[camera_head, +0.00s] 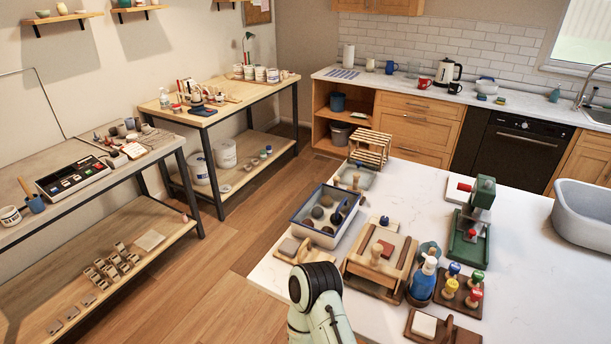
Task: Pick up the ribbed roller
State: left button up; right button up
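I cannot pick out a ribbed roller with certainty; the pottery tools on the white counter (540,250) are small in this view. A blue-rimmed tray (298,222) there holds several round dark pieces and a dark blue handled tool (338,213). A wooden frame (352,268) with a knobbed block (377,254) stands to its right. Part of my own arm rises at the bottom centre, in front of these tools, and hides part of the counter's near edge. Neither of my grippers shows.
A green press (482,193), a blue bottle (423,279), several coloured-knob stamps (475,296) and a slatted wooden crate (370,148) stand on the counter. A grey basin (584,213) is at the right. Workbenches (218,118) line the left wall; wooden floor (215,270) lies clear between.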

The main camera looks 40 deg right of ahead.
aim_at(356, 176)
jog(key=i+z, duration=0.2)
jog(key=i, duration=0.3)
jog(key=i+j+z, duration=0.15)
jog(key=i, duration=0.3)
jog(key=i+j+z, duration=0.2)
jog(key=i, duration=0.3)
jog(key=i+j+z, duration=0.15)
jog(key=z, duration=0.25)
jog(key=i+j+z, duration=0.25)
jog(key=z, duration=0.15)
jog(key=i+j+z, duration=0.35)
jog(key=k, duration=0.05)
